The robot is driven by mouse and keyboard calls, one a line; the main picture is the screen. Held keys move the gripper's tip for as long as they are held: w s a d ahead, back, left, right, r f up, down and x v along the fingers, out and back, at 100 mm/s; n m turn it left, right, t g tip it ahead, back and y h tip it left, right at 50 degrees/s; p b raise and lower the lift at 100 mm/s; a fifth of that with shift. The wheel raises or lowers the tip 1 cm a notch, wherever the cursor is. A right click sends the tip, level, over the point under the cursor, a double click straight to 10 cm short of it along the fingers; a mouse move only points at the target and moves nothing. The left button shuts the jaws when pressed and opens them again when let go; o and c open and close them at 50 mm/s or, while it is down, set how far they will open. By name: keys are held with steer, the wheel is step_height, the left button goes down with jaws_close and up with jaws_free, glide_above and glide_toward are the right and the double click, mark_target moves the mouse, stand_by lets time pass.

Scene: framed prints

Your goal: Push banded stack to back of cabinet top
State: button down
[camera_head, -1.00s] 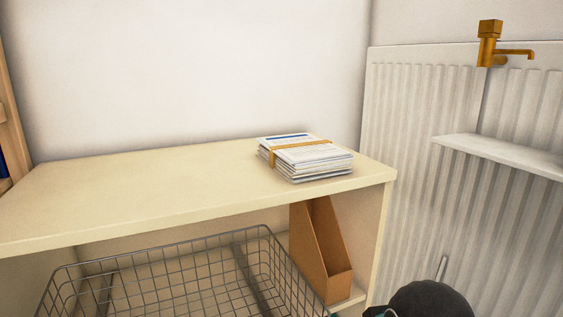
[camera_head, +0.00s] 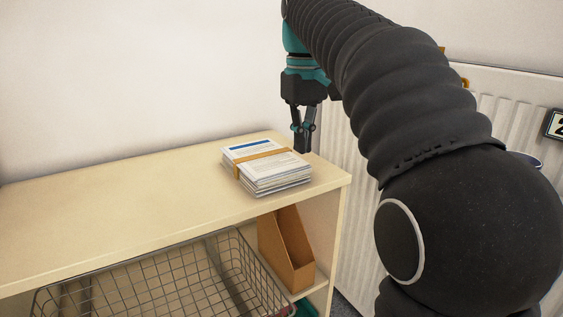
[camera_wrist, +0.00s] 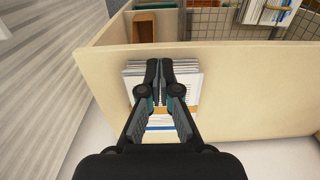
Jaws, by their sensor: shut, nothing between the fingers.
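The banded stack (camera_head: 265,168) of papers, with an orange band around it, lies flat on the pale cabinet top (camera_head: 110,190) near its right end. Bare surface shows between the stack and the back wall. My gripper (camera_head: 303,148) is shut and empty, pointing down beside the stack's back right corner in the head view. In the wrist view my gripper (camera_wrist: 160,68) overlaps the middle of the stack (camera_wrist: 193,88) and hides much of it and its band. I cannot tell whether the fingertips touch the stack or hover above it.
A wire basket (camera_head: 150,285) and a brown file holder (camera_head: 287,250) stand on the shelf below the top. A ribbed white radiator (camera_head: 345,170) is to the right. The cabinet top left of the stack is clear. My arm hides much of the right side.

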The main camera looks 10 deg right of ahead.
mark_target(300, 181)
steer(key=shift+w+a+f+b, duration=0.25)
steer(key=shift+w+f, duration=0.45)
steer(key=shift+f, duration=0.85)
steer(key=shift+w+a+f+b, duration=0.15)
steer(key=shift+w+f+b, duration=0.2)
steer(key=shift+w+f, duration=0.85)
steer(key=shift+w+a+f+b, duration=0.2)
steer(key=shift+w+f+b, duration=0.1)
steer(key=shift+f, duration=1.65)
steer(key=shift+s, duration=0.1)
